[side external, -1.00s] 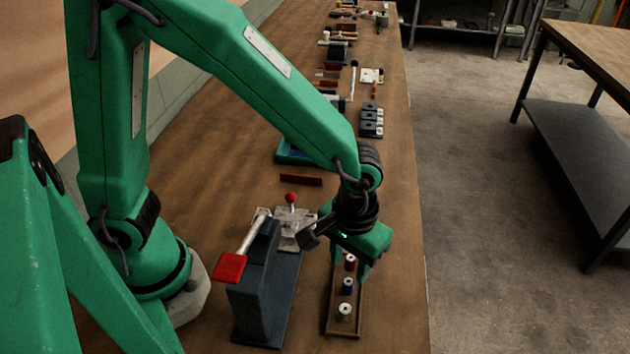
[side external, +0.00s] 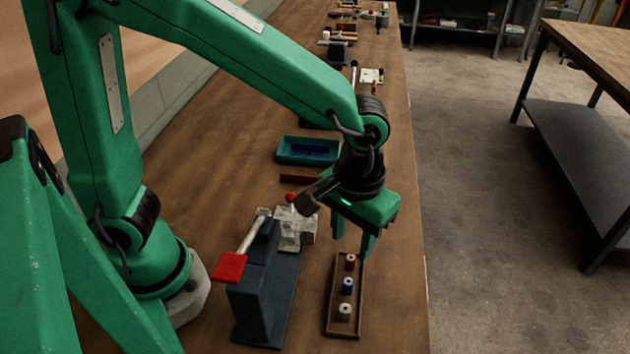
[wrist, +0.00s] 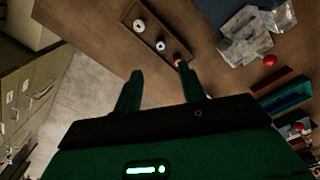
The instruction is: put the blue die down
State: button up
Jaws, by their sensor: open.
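The blue die (side external: 347,286) is a small upright cylinder with a light top. It stands in the narrow wooden tray (side external: 329,309), between the red die (side external: 350,263) and the white die (side external: 344,311). My gripper (side external: 353,247) is open and empty, raised above the far end of the tray near the red die. In the wrist view, the blue die (wrist: 160,44) lies ahead of my open fingertips (wrist: 160,72), apart from them, and the red die (wrist: 178,60) shows near one finger.
A dark press (side external: 262,285) with a red-ended lever (side external: 230,267) stands left of the tray. A teal bin (side external: 290,152) stands farther back. The bench is bare right of the tray.

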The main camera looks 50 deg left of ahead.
jog(key=s+a+r+t, duration=0.2)
jog(key=a+r, duration=0.1)
jog(key=a, duration=0.3)
jog(key=s+a+r+m+t, duration=0.1)
jog(key=s+a+r, duration=0.1)
jog(key=a, duration=0.5)
jog(key=s+a+r+m+t, duration=0.1)
jog(key=a+r+t, duration=0.1)
jog(key=a+r, duration=0.3)
jog(key=shift+s+a+t, duration=0.3)
jog(key=shift+s+a, duration=0.1)
jog(key=shift+a, duration=0.7)
